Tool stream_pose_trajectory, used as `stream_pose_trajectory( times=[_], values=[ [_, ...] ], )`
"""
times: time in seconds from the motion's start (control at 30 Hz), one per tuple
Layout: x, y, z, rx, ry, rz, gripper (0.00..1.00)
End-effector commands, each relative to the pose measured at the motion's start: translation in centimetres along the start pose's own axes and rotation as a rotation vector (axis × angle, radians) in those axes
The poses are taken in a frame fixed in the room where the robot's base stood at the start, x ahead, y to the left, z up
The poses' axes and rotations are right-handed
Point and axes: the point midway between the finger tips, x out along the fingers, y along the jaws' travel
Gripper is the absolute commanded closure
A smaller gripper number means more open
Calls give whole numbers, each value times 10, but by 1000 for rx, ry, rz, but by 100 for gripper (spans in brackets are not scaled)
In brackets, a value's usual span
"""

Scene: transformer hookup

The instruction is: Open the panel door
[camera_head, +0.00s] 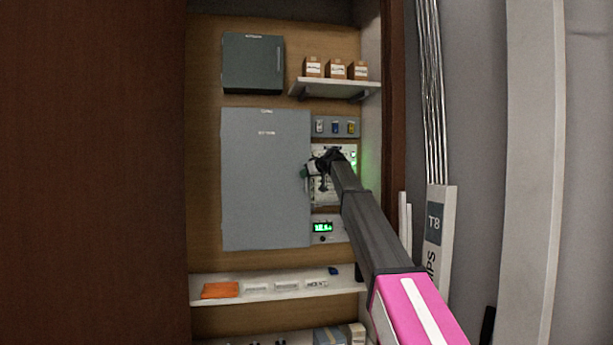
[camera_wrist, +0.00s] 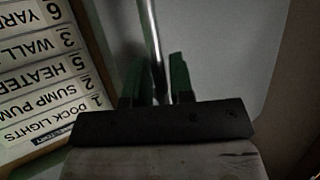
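The panel door (camera_head: 265,180) is a large grey rectangle in the head view, apparently shut flat on its box. Its right edge is beside my gripper (camera_head: 318,172), which looks small and dark there. In the wrist view, a thin metal handle bar (camera_wrist: 153,42) runs between the two green fingers of my gripper (camera_wrist: 158,78). The fingers stand apart, one on each side of the bar, with narrow gaps visible. Grey door surface (camera_wrist: 220,50) fills the right of the wrist view. My arm hides part of the equipment right of the door.
A label card (camera_wrist: 45,75) with circuit names lies left of the fingers. A smaller dark box (camera_head: 253,63) hangs above the door. A shelf with small boxes (camera_head: 335,83) is upper right. A lower shelf (camera_head: 262,296) holds an orange cloth (camera_head: 220,290). A green-lit meter (camera_head: 323,227) sits right.

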Motion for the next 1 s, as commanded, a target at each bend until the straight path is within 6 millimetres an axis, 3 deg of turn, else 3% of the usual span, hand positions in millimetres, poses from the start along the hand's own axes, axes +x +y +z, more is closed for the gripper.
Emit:
stream_pose_trajectory(
  times=[0.17,0.27,0.57,0.77,1.0],
  values=[
    [0,0,0,0,0,0,78],
    [0,0,0,0,0,0,100],
    [-5,-5,2,5,1,12,100],
    [-26,-27,12,30,2,78,100],
    [-64,-77,29,92,4,229,100]
  ],
)
